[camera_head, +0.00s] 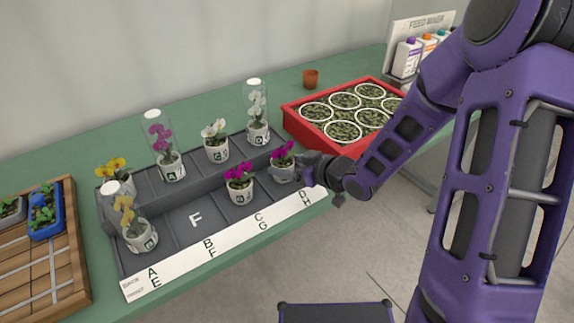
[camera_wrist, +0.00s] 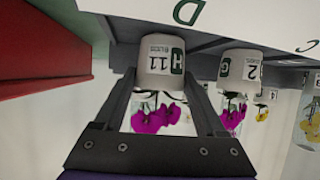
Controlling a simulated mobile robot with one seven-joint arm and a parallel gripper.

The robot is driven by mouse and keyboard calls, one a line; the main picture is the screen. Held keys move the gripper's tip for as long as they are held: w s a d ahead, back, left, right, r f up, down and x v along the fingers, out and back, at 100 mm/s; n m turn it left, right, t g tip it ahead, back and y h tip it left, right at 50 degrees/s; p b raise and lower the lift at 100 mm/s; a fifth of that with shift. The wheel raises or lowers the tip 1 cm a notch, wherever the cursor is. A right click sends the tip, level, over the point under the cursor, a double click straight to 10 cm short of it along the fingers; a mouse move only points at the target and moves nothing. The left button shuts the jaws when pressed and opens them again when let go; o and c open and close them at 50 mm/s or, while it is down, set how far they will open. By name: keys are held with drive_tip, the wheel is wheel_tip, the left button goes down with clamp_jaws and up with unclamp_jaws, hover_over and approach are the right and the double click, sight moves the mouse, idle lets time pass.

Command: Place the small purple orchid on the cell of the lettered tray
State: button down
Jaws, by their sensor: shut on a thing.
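My gripper (camera_head: 306,168) is shut on the white pot of a small purple orchid (camera_head: 283,170). The held pot is upright at the right end of the front row, by the H end of the strip. I cannot tell whether its base touches the cell floor. The floor there is hidden behind the pot and gripper.
Another purple orchid (camera_head: 239,184) stands in the cell to the left, and the F cell (camera_head: 196,219) is empty. Clear-covered orchids stand in other cells, one at the back right (camera_head: 257,118). A red crate (camera_head: 292,119) of green plugs lies close behind right.

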drive_tip(key=shift+f, duration=0.2)
unclamp_jaws()
drive_tip(key=shift+r, duration=0.3)
drive_tip(key=p+v, duration=0.3)
drive_tip(key=v, duration=0.9)
drive_tip(key=shift+f, duration=0.15)
